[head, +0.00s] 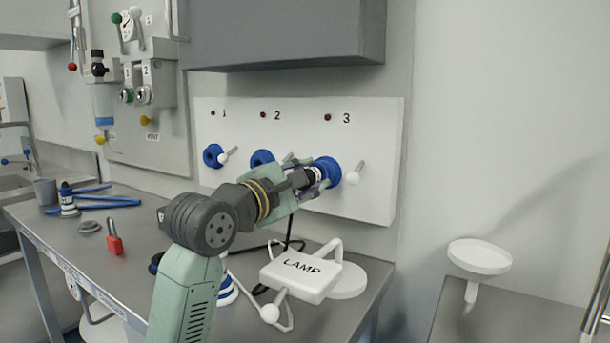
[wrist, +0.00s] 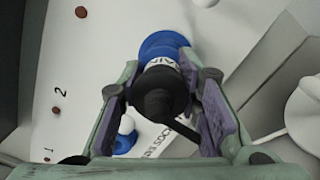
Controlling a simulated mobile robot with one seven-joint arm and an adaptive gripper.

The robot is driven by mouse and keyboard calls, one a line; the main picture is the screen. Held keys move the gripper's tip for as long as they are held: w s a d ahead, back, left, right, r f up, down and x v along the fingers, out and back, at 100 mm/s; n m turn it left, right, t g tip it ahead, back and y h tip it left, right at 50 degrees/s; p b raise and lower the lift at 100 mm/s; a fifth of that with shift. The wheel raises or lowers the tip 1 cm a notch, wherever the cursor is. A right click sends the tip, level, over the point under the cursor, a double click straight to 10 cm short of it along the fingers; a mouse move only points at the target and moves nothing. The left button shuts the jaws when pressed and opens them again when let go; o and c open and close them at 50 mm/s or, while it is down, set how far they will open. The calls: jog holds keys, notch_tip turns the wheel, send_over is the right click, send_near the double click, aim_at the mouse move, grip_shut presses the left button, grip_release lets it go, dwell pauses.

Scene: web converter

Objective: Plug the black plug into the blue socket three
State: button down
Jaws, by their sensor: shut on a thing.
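My gripper (head: 318,181) is at the white panel, in front of the blue socket three (head: 329,169), the rightmost one. It is shut on the black plug (wrist: 160,90), its two fingers on either side of it. The plug has a white lettered band and points at the blue socket, which shows just beyond it in the wrist view (wrist: 163,44). The plug's front end is hidden, so I cannot tell how deep it sits in the socket. A black cable end of the plug faces the wrist camera.
Blue sockets one (head: 211,156) and two (head: 261,158) are on the panel (head: 375,125) to the left. White knobs such as this one (head: 352,178) stick out beside the sockets. A white lamp box (head: 300,278) stands on the grey bench below.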

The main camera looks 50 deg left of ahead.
aim_at(323, 179)
jog(key=shift+w+d+r, duration=0.1)
jog(key=shift+w+d, duration=0.05)
jog(key=shift+w, duration=0.5)
jog(key=shift+w+d+r, duration=0.1)
jog(key=shift+w, duration=0.55)
jog(key=shift+w+f+b, duration=0.55)
jog(key=shift+f+b, duration=0.1)
jog(key=shift+b, duration=0.55)
dwell(1.9)
jog(key=c, duration=1.6)
grip_release()
jog(key=shift+c, duration=0.2)
jog(key=o, duration=0.6)
jog(key=shift+w+d, duration=0.15)
jog(key=shift+w, duration=0.15)
jog(key=shift+c, duration=0.2)
jog(key=shift+s, duration=1.1)
jog(key=a+r+v, duration=0.1)
jog(key=v, duration=0.8)
jog(key=shift+s+r+y, duration=0.2)
jog(key=shift+r+y, duration=0.05)
jog(key=shift+y, duration=0.05)
jog(key=shift+a, duration=0.1)
